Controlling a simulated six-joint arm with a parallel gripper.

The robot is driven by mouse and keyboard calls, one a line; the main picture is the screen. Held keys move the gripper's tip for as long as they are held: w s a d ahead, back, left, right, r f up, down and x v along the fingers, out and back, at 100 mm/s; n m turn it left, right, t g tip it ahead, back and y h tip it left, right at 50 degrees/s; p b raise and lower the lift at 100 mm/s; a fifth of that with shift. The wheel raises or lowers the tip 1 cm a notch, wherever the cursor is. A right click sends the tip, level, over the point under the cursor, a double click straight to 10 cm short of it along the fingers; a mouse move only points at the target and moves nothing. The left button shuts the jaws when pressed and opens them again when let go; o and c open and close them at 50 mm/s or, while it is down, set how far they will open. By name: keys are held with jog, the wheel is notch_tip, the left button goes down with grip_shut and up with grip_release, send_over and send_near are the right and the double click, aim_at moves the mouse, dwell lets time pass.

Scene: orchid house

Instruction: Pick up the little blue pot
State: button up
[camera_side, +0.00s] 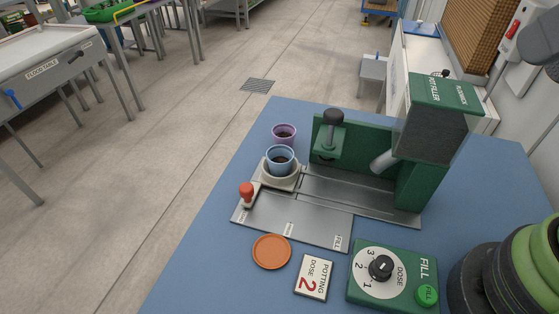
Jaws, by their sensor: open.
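The little blue pot (280,163) stands upright in a cream round holder (279,181) at the left end of the filler's metal plate. My gripper is not in view.
The green pot filler (435,150) rises right of the pot, with a black-knobbed lever (333,117). A red-knobbed handle (246,188) is close at front left. An orange saucer (271,251), a dose card (314,277) and the dial box (392,274) lie in front.

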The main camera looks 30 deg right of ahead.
dwell(0.3)
jog(key=o, duration=0.6)
jog(key=shift+c, duration=0.2)
jog(key=n+g+h, duration=0.2)
jog(key=n+g, duration=0.4)
send_over(280, 155)
jog(key=s, duration=0.3)
jog(key=f, duration=2.1)
jog(key=shift+w+a+f, duration=0.2)
jog(key=shift+a+f, duration=0.05)
jog(key=shift+a, duration=0.15)
jog(key=shift+w+f, duration=0.2)
jog(key=shift+f, duration=1.2)
jog(key=shift+w+f, duration=0.2)
jog(key=shift+f, duration=1.2)
